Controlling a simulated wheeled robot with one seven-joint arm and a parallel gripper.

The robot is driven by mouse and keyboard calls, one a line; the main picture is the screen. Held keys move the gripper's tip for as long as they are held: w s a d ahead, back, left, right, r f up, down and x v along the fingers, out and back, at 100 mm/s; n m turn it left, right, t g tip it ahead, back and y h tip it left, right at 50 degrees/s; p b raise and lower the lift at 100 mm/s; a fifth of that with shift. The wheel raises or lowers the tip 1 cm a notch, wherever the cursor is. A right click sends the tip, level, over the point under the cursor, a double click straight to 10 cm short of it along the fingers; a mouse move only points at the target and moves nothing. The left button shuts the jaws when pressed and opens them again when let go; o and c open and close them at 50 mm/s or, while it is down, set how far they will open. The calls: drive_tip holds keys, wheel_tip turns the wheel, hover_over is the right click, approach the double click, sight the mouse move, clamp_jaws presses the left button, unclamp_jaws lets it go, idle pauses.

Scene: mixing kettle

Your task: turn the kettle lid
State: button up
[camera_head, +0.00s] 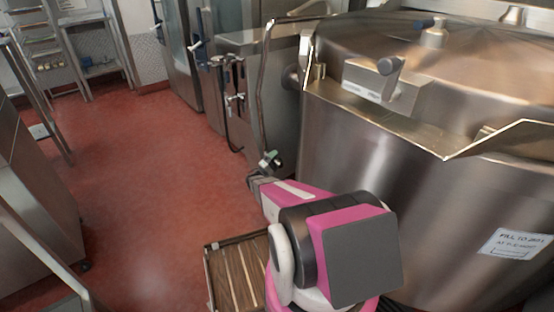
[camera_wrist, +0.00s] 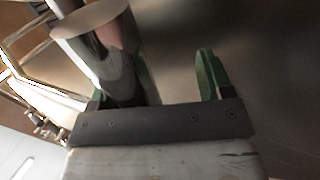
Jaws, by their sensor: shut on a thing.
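The large steel mixing kettle (camera_head: 380,190) fills the right of the head view. Its domed lid (camera_head: 470,55) is down on top. A bent metal bar handle (camera_head: 263,85) runs out at the lid's left side and hangs down along the kettle. My gripper (camera_head: 270,160), with green finger pads, is at the bar's lower end. In the wrist view, my gripper (camera_wrist: 177,78) is shut on the bar handle (camera_wrist: 118,65), whose round end shows at the top left. The bar lies toward the left finger, and the exact contact is partly hidden.
A steel panel with taps and a hose (camera_head: 235,95) stands behind the bar, left of the kettle. A wooden slatted crate (camera_head: 240,275) is on the floor below my arm. Open red floor (camera_head: 130,170) lies left. A steel counter (camera_head: 35,195) edges the far left.

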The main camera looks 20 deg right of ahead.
drive_tip(key=v, duration=1)
drive_tip(key=shift+a+f, duration=0.2)
drive_tip(key=shift+a, duration=0.1)
drive_tip(key=shift+s+r, duration=0.1)
drive_tip(key=s+d+r+m+g+y, duration=0.3)
drive_tip(key=s+r+g+y, duration=0.55)
drive_tip(key=s, duration=0.45)
drive_tip(key=s+a+r+t+y, duration=0.1)
drive_tip(key=s+a+r+y, duration=1.1)
drive_tip(key=a+y, duration=0.1)
drive_tip(key=shift+a+m+y, duration=0.3)
drive_tip(key=shift+a+y, duration=0.05)
drive_tip(key=shift+a, duration=0.15)
